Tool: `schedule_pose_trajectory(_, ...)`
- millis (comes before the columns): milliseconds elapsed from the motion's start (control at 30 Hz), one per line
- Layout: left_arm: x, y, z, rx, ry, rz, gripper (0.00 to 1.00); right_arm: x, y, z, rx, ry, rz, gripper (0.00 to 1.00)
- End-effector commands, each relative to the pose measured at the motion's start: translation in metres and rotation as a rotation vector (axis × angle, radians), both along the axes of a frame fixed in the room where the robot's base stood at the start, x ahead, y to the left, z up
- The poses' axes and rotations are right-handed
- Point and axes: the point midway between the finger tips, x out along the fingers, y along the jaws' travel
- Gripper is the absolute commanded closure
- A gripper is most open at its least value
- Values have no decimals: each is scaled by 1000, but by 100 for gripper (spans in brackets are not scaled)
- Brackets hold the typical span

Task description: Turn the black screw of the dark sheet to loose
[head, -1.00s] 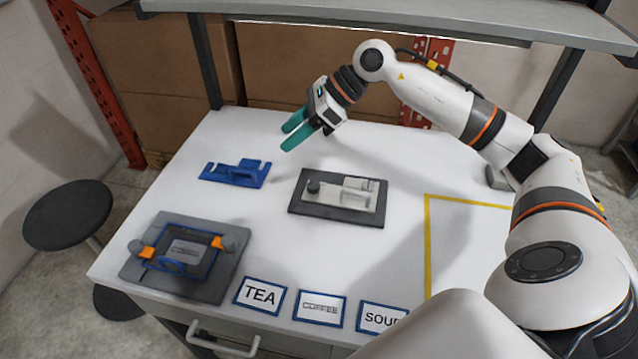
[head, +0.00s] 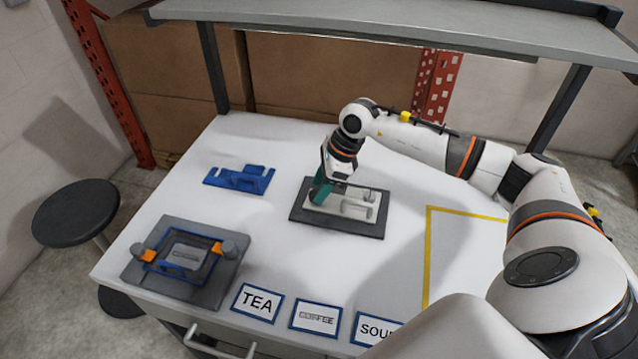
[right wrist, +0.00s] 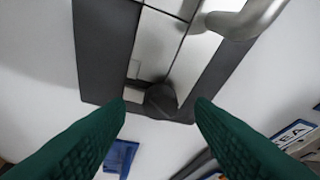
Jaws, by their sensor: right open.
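The dark sheet (head: 362,230) lies on the white table and carries a pale metal plate with a bar handle (head: 356,210). The black screw (right wrist: 160,99) is a round knob near one end of the sheet in the right wrist view; in the head view my gripper hides it. My right gripper (head: 320,194) points down over that end of the sheet. In the right wrist view its green fingers (right wrist: 160,108) are open, one on either side of the screw, with gaps on both sides. My left gripper is not in view.
A blue bracket (head: 240,180) lies behind left. A grey fixture (head: 210,291) with orange clamps stands front left. TEA (head: 257,302), COFFEE (head: 314,317) and SOUP (head: 376,328) cards line the front edge. A yellow outline (head: 428,255) marks clear table at right. A shelf (head: 400,25) spans above.

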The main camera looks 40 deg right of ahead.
Motion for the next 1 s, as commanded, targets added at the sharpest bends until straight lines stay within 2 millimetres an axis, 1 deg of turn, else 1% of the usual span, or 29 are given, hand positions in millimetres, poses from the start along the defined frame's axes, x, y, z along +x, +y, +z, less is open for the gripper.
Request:
schedule_pose_trajectory(167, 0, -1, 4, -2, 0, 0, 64, 2, 4, -10, -1, 1, -1, 51)
schedule_pose_trajectory(433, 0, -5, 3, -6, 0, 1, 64, 2, 4, -12, 0, 0, 0, 51)
schedule_pose_trajectory(667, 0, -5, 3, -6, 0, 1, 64, 2, 4, -11, 0, 0, 0, 89)
schedule_pose_trajectory(700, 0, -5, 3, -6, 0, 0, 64, 2, 4, -11, 0, 0, 0, 95)
schedule_pose_trajectory(867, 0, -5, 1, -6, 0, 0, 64, 3, 4, -12, 1, -1, 6, 97)
schedule_pose_trajectory(1000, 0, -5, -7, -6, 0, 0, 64, 4, 4, -13, 2, -3, 41, 97)
